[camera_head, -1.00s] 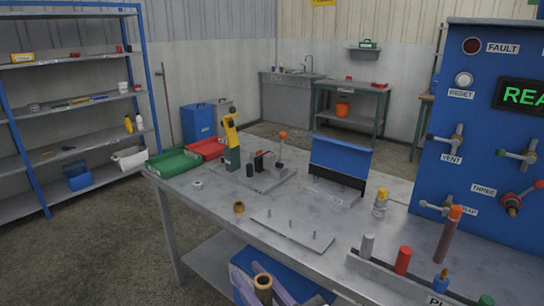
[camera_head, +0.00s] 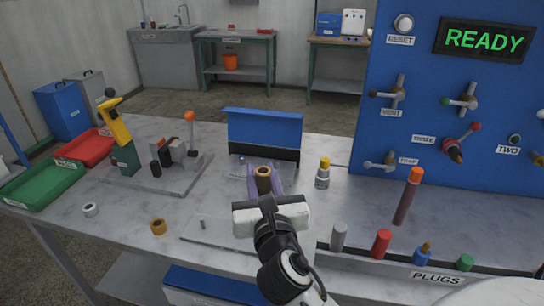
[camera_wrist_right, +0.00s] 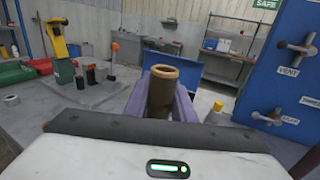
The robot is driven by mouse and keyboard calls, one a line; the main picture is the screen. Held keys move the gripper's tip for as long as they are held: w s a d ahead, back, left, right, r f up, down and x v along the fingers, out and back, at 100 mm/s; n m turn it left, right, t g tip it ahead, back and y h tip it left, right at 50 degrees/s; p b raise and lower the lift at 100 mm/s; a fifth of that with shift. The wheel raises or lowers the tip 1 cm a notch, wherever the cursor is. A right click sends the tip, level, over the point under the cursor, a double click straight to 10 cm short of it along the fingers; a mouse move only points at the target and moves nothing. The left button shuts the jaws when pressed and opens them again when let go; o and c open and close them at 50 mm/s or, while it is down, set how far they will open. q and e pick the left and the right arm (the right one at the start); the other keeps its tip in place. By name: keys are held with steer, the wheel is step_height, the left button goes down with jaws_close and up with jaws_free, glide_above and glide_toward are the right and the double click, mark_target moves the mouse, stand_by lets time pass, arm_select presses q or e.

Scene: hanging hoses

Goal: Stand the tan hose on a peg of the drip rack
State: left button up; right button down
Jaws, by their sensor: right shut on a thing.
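The tan hose (camera_head: 263,180) is a short, hollow brown tube with a lighter rim. My right gripper (camera_head: 262,188) is shut on it, with a purple finger on each side, and holds it roughly upright above the table. The right wrist view also shows the hose (camera_wrist_right: 160,92) between the fingers. The drip rack (camera_head: 212,250) is a flat grey plate on the table, nearer the front edge. One thin peg shows at its left; my right arm hides much of the rest. My left gripper is in neither current view.
A blue-topped stand (camera_head: 264,128) is behind the hose, with a yellow-capped bottle (camera_head: 322,174) to its right. A brass ring (camera_head: 158,227) lies left of the rack. A plug row (camera_head: 381,243) and blue panel (camera_head: 450,110) are on the right.

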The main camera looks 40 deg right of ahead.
steer(key=d+h, duration=0.1)
steer(key=w+d+r+m+g+h, duration=0.1)
steer(key=d+m, duration=0.1)
steer(key=shift+w+r+g+h, duration=0.2)
steer(key=shift+w+g+h, duration=0.1)
steer(key=shift+g+h, duration=0.1)
step_height(320, 180, down, 6)
steer(key=b, duration=0.3)
steer(key=shift+r, duration=0.1)
stand_by(0.5)
steer(key=shift+p, duration=0.4)
